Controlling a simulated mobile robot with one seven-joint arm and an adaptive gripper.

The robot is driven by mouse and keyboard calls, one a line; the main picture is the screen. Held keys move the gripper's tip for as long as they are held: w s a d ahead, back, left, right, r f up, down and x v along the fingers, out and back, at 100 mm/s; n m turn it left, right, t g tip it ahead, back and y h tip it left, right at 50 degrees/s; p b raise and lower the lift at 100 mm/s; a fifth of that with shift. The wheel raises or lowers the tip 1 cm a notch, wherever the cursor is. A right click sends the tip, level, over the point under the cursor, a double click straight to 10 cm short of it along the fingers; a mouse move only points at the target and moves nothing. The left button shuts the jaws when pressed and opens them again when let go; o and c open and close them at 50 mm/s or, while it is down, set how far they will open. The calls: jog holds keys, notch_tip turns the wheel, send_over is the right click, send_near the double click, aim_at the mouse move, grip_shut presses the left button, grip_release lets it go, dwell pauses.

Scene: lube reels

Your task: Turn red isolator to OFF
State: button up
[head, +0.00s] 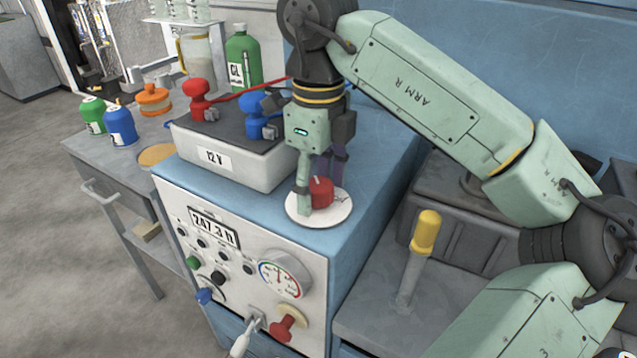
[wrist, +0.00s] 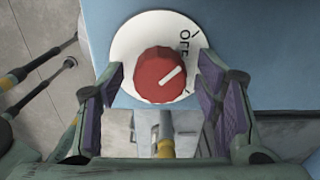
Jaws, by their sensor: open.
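The red isolator knob (head: 321,190) sits on a round white dial plate (head: 336,213) on top of the blue cabinet. In the wrist view the red knob (wrist: 160,75) has a white pointer line aimed up and to the right. The word OFF (wrist: 185,45) is printed on the plate (wrist: 128,45) to the knob's right. My gripper (head: 318,185) points down over the dial in the head view. In the wrist view my gripper (wrist: 162,92) is open, with a purple-padded finger on each side of the knob and gaps showing between.
A white 12 V battery (head: 215,157) with red and blue clamps stands left of my gripper. A green bottle (head: 243,60) is behind it. A yellow-handled lever (head: 425,232) rises at right. The cabinet's front panel (head: 235,260) carries a gauge and several knobs.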

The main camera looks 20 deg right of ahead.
aim_at(318, 185)
notch_tip(318, 185, up, 7)
jog(key=shift+r, duration=0.2)
dwell(0.6)
